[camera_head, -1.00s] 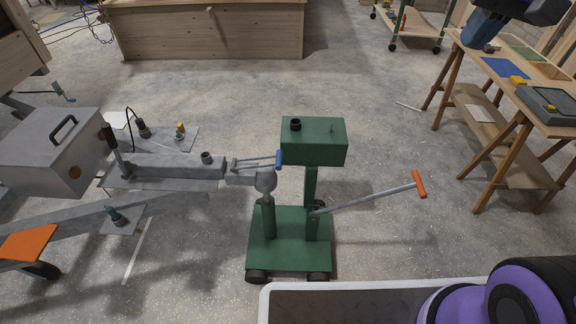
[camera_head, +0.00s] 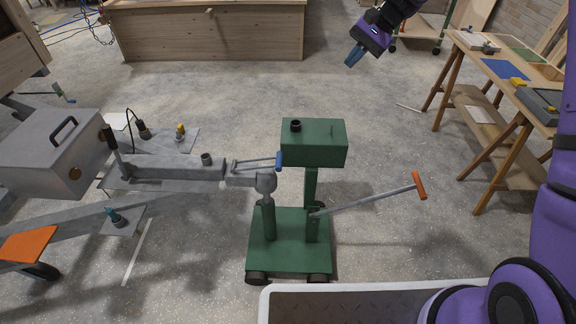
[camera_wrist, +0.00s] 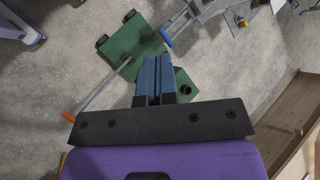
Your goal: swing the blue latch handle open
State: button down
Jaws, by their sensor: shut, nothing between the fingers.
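The blue latch handle (camera_head: 279,160) is the blue tip at the end of a thin grey lever on the trailer coupling, just left of the green box of the trolley (camera_head: 314,142). The lever lies about level along the grey drawbar (camera_head: 180,167). The blue handle also shows in the wrist view (camera_wrist: 166,37), beyond my fingers. My gripper (camera_head: 352,58) is up at the top right in the head view, well apart from the handle. Its blue fingers (camera_wrist: 154,68) are together and empty in the wrist view.
An orange-tipped lever (camera_head: 419,185) sticks out rightward from the trolley. A grey box (camera_head: 50,150) sits on the trailer at left. A wooden workbench (camera_head: 510,75) stands at right, a wooden chest (camera_head: 205,32) at the back. The floor behind the trolley is clear.

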jog(key=w+a+f+m+y, duration=0.2)
jog(key=w+f, duration=0.1)
jog(key=f, duration=0.6)
jog(key=w+a+f+m+g+y, duration=0.15)
jog(key=w+f, duration=0.25)
jog(key=f, duration=0.5)
jog(key=w+a+f+m+y, duration=0.1)
jog(key=w+f+m+y, duration=0.15)
jog(key=f, duration=0.55)
jog(key=s+f+m+t+y, duration=0.2)
jog(key=f+m+y, duration=0.1)
jog(key=f, duration=1)
jog(key=s+f+m+t+y, duration=0.1)
jog(key=f+m+t+y, duration=0.2)
jog(key=f, duration=1)
jog(key=shift+s+m, duration=0.4)
jog(key=shift+m, duration=0.2)
jog(key=shift+t, duration=0.25)
jog(key=a+r, duration=0.5)
jog(key=a, duration=0.7)
jog(key=shift+w+r, duration=0.15)
jog(key=shift+w, duration=0.05)
